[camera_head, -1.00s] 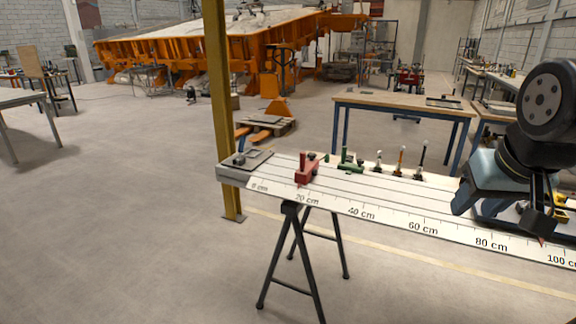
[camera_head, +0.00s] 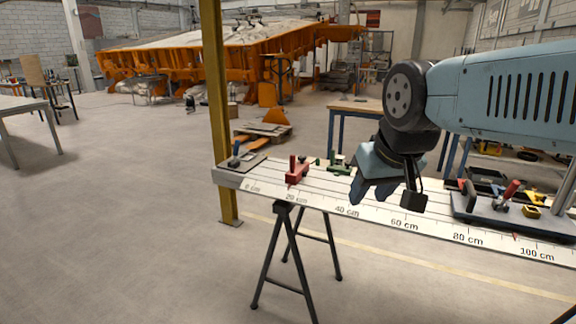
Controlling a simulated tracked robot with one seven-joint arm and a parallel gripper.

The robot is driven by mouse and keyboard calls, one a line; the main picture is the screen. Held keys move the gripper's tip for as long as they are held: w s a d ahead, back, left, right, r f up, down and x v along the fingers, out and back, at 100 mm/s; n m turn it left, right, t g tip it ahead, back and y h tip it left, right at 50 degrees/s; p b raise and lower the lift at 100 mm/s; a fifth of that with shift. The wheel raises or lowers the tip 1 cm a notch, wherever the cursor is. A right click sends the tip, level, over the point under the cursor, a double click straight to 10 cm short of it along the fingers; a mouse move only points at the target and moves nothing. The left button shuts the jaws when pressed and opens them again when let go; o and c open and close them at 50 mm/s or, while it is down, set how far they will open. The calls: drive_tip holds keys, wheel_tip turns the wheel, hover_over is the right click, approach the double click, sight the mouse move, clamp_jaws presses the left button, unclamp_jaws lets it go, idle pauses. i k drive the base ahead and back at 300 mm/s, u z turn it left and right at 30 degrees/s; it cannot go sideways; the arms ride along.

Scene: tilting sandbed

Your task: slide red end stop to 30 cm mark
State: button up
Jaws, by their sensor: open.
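The red end stop (camera_head: 297,172) stands on the long pale grooved rail (camera_head: 240,178), behind the 20 cm label of the scale (camera_head: 320,203) on its front edge. A small red upright part rises from the stop. My gripper (camera_head: 371,199) is to the right of the stop, pointing down over the rail between the 40 cm and 60 cm labels. It is open and apart from the stop. Nothing shows between its fingers. My gripper and arm hide part of the rail behind them.
A green clamp-like piece (camera_head: 338,165) stands on the rail just right of the red stop. A dark plate (camera_head: 243,163) sits at the 0 cm end. A tool tray (camera_head: 510,218) lies at the right end. A yellow post (camera_head: 216,110) stands behind the left end.

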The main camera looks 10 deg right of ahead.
sight(297, 171)
drive_tip(key=u, duration=0.1)
drive_tip(key=i, duration=1)
drive_tip(key=z, duration=0.1)
